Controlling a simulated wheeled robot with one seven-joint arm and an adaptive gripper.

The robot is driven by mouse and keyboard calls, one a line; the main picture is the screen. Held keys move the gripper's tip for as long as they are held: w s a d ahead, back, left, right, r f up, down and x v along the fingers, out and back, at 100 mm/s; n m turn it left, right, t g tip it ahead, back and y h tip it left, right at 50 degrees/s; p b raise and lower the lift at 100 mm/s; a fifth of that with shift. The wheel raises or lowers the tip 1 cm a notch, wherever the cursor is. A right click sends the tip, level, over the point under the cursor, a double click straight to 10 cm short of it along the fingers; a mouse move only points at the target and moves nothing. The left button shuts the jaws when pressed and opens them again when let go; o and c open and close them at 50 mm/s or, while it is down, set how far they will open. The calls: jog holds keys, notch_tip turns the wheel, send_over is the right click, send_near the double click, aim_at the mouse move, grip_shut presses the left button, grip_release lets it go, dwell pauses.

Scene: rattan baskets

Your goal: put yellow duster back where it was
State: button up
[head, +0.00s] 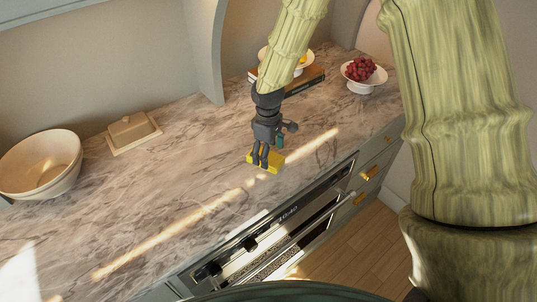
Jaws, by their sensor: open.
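The yellow duster (276,164) is a small yellow block-like thing by the front edge of the marble counter, above the oven. My gripper (262,165) is over it with its dark fingers pointing down. The fingers hide part of the duster. The jaws are open at the duster, and I cannot tell whether a finger touches it. The duster looks to be on the counter, though its underside is hard to see.
The marble counter (180,150) is clear around the gripper. A butter dish (130,131) and a large bowl (40,165) stand at left. A white stand of red berries (363,86) and books (308,80) under a bowl stand at the back right. The oven (290,222) is below the front edge.

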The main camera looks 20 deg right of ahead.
notch_tip(320, 180, up, 11)
jog(key=b, duration=0.3)
dwell(0.4)
dwell(0.3)
